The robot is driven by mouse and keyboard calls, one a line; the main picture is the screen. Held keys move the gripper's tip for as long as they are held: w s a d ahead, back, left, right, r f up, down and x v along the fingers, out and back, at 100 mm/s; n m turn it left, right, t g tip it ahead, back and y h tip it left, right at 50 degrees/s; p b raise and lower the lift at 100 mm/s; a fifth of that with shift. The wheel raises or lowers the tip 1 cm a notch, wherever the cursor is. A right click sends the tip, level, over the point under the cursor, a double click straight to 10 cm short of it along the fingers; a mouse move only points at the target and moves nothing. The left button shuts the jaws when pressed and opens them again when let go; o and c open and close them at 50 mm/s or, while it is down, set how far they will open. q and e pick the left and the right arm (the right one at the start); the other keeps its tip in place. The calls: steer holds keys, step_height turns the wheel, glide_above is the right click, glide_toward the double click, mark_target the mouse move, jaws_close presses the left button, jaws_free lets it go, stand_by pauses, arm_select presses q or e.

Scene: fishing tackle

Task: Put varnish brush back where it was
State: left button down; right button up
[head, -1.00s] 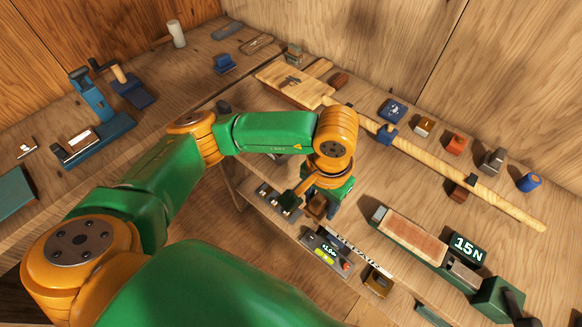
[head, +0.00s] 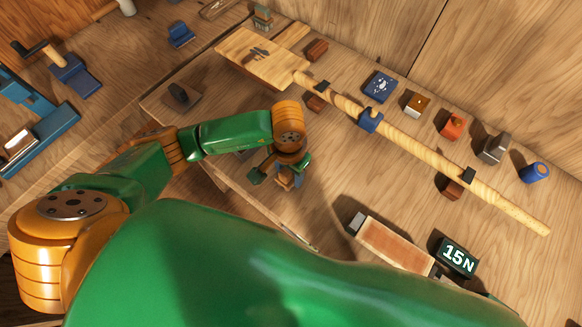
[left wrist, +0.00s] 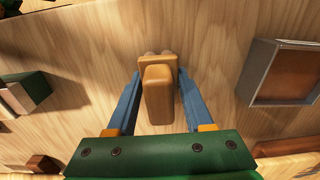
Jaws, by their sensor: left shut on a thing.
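My left gripper (head: 290,180) is over the front left part of the workbench in the head view. In the left wrist view its two blue fingers (left wrist: 160,82) are shut on a tan wooden piece, which I take to be the varnish brush (left wrist: 158,98). The piece sits between the fingers with its blocky end toward the camera. Its far end is hidden, so I cannot tell whether it touches the bench top. In the head view the gripper hides most of it. My right gripper is not in view.
A grey-walled tray (left wrist: 249,72) lies right of the fingers in the left wrist view. A long wooden rod (head: 425,155) rests on supports across the bench. A 15N display (head: 458,256) and a long block (head: 394,245) are at right. Bare wood lies right of the gripper.

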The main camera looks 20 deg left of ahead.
arm_select(q)
steer(key=shift+w, duration=0.1)
steer(key=shift+a+f, duration=0.1)
steer(key=shift+f, duration=0.05)
steer(key=shift+c, duration=1.4)
jaws_free()
steer(key=shift+s, duration=0.25)
steer(key=shift+w, duration=0.1)
steer(key=shift+r, duration=0.4)
step_height(320, 180, up, 11)
steer(key=shift+f+b, duration=0.1)
steer(key=shift+b, duration=1.1)
steer(key=shift+r, duration=0.45)
